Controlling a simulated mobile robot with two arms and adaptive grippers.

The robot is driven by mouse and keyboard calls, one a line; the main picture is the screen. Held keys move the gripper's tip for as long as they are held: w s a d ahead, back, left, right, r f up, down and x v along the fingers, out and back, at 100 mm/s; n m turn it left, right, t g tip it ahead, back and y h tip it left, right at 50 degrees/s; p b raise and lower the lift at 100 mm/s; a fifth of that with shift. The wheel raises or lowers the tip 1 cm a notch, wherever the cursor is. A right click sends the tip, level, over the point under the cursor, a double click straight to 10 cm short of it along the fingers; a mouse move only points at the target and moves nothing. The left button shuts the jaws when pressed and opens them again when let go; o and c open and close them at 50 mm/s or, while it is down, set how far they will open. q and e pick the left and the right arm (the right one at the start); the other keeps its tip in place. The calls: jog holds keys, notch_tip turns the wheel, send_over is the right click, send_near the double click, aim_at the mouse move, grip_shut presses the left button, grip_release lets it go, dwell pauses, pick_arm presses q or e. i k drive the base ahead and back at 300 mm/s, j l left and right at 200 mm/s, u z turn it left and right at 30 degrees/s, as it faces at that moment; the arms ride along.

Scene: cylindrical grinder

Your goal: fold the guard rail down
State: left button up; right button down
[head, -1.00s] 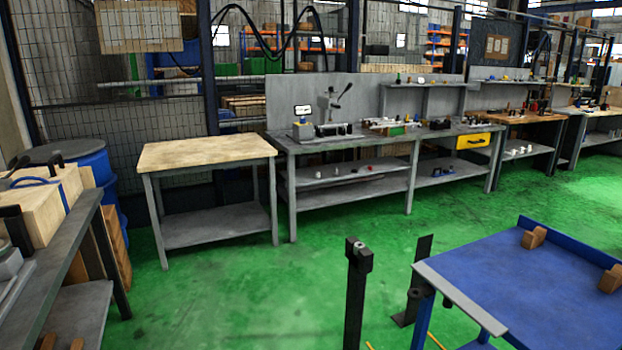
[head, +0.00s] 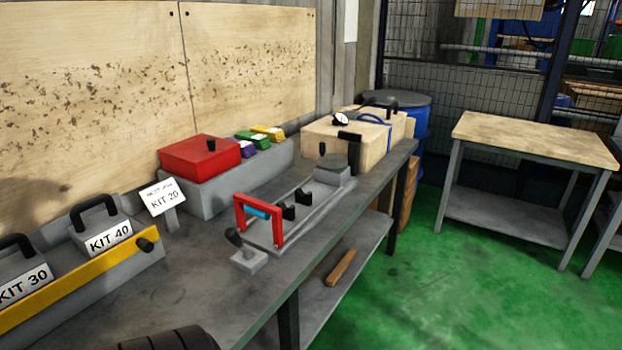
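A yellow rail (head: 85,285) runs along the front of a grey rack at the left of the head view. It stands raised across the front of two grey kit boxes with black handles, labelled KIT 30 (head: 22,285) and KIT 40 (head: 105,238). A black knob (head: 147,243) is at its right end. The rail's left end is cut off by the picture edge. Neither of my grippers can be made out.
The grey bench (head: 215,295) also holds a red box (head: 199,158), a KIT 20 sign (head: 163,197), a red-framed fixture (head: 262,217) and wooden boxes (head: 345,135). A dark ribbed shape (head: 175,339) shows at the bottom edge. Green floor (head: 440,295) lies clear at right.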

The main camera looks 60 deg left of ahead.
aim_at(17, 314)
jog(key=u, duration=3.4)
jog(key=l+z, duration=0.25)
jog(key=l, duration=0.5)
